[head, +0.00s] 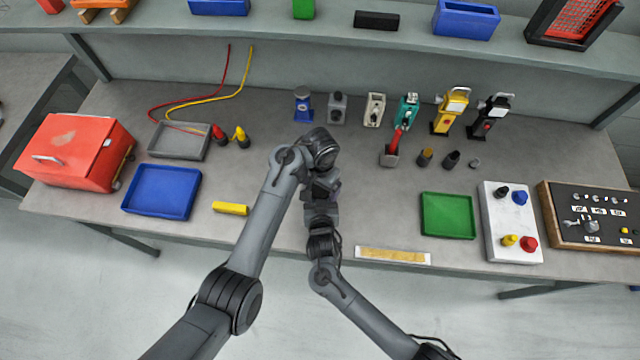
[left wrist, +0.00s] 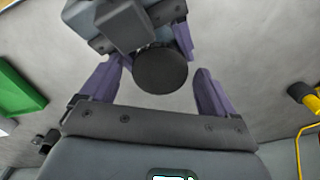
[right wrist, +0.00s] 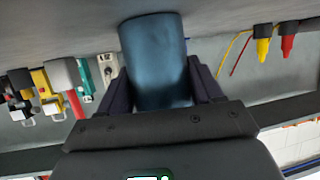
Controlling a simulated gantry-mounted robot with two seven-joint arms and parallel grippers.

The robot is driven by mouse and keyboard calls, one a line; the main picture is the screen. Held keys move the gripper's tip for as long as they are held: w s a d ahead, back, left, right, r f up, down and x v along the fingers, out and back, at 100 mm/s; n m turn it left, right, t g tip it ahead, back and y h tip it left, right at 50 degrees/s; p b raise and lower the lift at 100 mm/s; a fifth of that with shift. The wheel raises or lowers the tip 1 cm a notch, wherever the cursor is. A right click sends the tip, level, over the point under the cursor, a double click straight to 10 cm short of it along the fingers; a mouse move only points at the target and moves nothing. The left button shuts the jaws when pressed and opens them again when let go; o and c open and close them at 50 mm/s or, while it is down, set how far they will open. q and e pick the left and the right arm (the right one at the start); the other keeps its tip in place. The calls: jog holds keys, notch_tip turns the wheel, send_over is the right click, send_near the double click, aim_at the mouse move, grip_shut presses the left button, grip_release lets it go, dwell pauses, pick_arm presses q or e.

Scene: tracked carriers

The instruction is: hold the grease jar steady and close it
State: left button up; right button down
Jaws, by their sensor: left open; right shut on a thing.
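A dark blue cylinder, apparently the grease jar (right wrist: 155,60), stands between the fingers of my right gripper (right wrist: 157,72), which is shut on it. In the left wrist view a dark round face (left wrist: 160,71) shows beneath part of the right gripper (left wrist: 120,22). I cannot tell whether this face is a lid or the jar's own end. My left gripper (left wrist: 159,66) is open, its fingers apart on either side of the face, with gaps. In the head view the left gripper (head: 319,190) is over the middle of the bench and the arms hide the jar.
A green tray (head: 447,216) and a white board with knobs (head: 511,222) are to the right. Several small devices stand along the back, with a red-handled tool (head: 390,155) in front.

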pick_arm(q)
jog(key=shift+r, duration=2.25)
jog(key=shift+c, duration=0.4)
